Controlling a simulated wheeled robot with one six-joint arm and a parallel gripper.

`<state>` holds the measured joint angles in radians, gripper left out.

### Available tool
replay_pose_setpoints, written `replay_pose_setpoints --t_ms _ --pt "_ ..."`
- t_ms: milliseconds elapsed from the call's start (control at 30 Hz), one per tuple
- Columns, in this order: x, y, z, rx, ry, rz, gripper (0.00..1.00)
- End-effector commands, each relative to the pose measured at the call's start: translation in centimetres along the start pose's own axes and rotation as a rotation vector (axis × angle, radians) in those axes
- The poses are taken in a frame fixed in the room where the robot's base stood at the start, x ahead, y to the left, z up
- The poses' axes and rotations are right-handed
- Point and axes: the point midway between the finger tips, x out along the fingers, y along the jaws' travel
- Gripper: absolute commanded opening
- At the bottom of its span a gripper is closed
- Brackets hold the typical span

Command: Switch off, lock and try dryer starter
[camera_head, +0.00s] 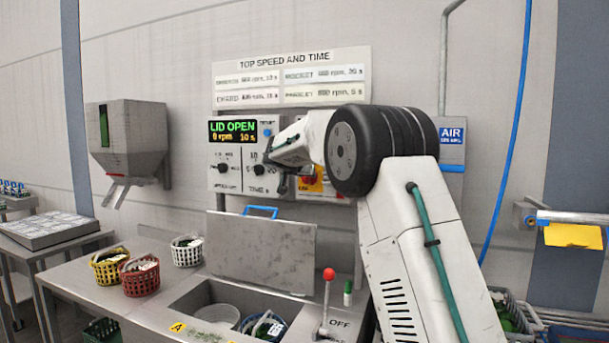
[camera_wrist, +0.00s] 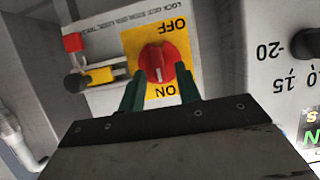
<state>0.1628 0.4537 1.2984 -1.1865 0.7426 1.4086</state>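The starter's red rotary switch (camera_wrist: 160,64) sits on a yellow plate (camera_wrist: 183,46) in the wrist view, where its lettering appears upside down. Its white mark lies on the side toward ON. My gripper (camera_wrist: 159,75) is open, its two green fingers apart on either side of the switch's lower part; contact is not clear. In the head view my gripper (camera_head: 282,186) is at the control panel and my arm partly hides the switch (camera_head: 311,184). Beside the plate in the wrist view are a small red block (camera_wrist: 73,42) and a black and yellow piece (camera_wrist: 92,79).
The dryer display (camera_head: 232,131) reads LID OPEN, 0 rpm, 10 s. The lid (camera_head: 262,252) stands raised. A red-balled lever (camera_head: 328,275) and a green-capped bottle (camera_head: 347,292) stand at front. Several baskets, one of them red (camera_head: 140,277), sit at left. A dial (camera_wrist: 307,45) is close by.

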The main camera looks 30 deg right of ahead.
Motion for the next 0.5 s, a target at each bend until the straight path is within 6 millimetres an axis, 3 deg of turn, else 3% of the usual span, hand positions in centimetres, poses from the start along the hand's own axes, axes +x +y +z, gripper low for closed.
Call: replay_pose_setpoints --t_ms 67,100,200,500 --pt "-0.01 0.0 0.02 0.0 0.0 0.0 0.33" --pt "-0.01 0.0 0.02 0.0 0.0 0.0 0.28" --pt "-0.03 -0.01 0.03 0.0 0.0 0.0 0.0" --pt "-0.05 -0.08 0.05 -0.011 -0.001 0.004 0.0"
